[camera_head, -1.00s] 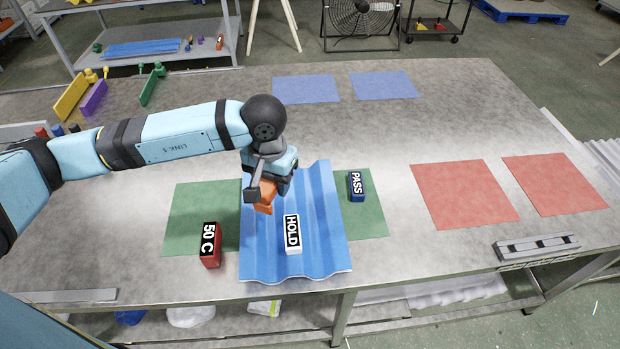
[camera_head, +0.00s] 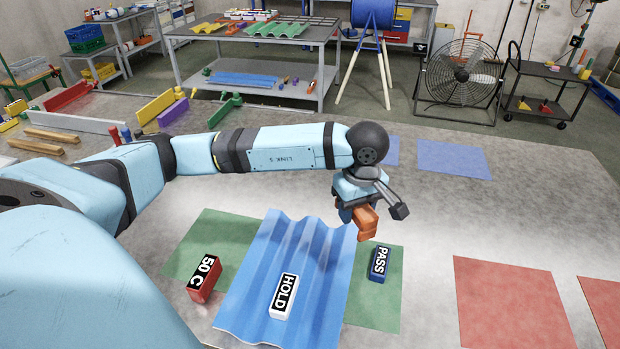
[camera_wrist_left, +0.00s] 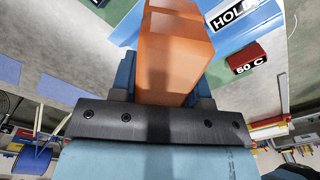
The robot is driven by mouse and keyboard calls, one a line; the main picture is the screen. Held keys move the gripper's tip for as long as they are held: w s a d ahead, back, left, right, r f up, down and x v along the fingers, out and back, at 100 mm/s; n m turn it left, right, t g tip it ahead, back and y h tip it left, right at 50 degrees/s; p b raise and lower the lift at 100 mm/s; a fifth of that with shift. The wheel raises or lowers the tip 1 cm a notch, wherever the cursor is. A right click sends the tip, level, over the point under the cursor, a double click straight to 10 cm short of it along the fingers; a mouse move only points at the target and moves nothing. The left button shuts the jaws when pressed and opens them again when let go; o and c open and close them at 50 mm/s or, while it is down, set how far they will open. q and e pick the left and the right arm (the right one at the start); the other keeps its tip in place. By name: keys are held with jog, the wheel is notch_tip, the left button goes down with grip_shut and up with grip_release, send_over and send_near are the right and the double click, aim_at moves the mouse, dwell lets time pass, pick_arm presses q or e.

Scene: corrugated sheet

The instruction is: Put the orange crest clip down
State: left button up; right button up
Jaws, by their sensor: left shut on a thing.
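The orange crest clip (camera_head: 367,222) is held in my left gripper (camera_head: 358,206), which is shut on it. The gripper hangs by the far right edge of the blue corrugated sheet (camera_head: 318,265), just behind the blue PASS block (camera_head: 379,263). In the left wrist view the clip (camera_wrist_left: 174,55) fills the middle, between the fingers. I cannot tell whether the clip touches anything below. The sheet lies on a green mat (camera_head: 222,234) with the white HOLD block (camera_head: 283,297) on it. My right gripper is not in view.
The red 50 C block (camera_head: 204,279) stands left of the sheet. Red mats (camera_head: 510,305) lie to the right and a blue mat (camera_head: 452,159) behind. Bare grey table (camera_head: 500,215) lies between them. Yellow, purple and green parts (camera_head: 172,113) stand at the back left.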

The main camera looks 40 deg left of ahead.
pick_arm(q)
jog(key=w+a+f+n+b, duration=0.1)
jog(key=a+f+n+b, duration=0.2)
jog(key=n, duration=0.6)
jog(key=m+b, duration=1.5)
jog(key=m, duration=2)
send_over(307, 235)
jog(key=shift+n, duration=0.3)
notch_tip(307, 235, down, 15)
jog(key=shift+f+b, duration=0.1)
jog(key=shift+b, duration=0.85)
notch_tip(307, 235, down, 4)
jog(key=shift+s+f+b, duration=0.1)
jog(key=shift+f+b, duration=0.1)
jog(key=shift+b, duration=0.2)
jog(key=shift+f, duration=0.2)
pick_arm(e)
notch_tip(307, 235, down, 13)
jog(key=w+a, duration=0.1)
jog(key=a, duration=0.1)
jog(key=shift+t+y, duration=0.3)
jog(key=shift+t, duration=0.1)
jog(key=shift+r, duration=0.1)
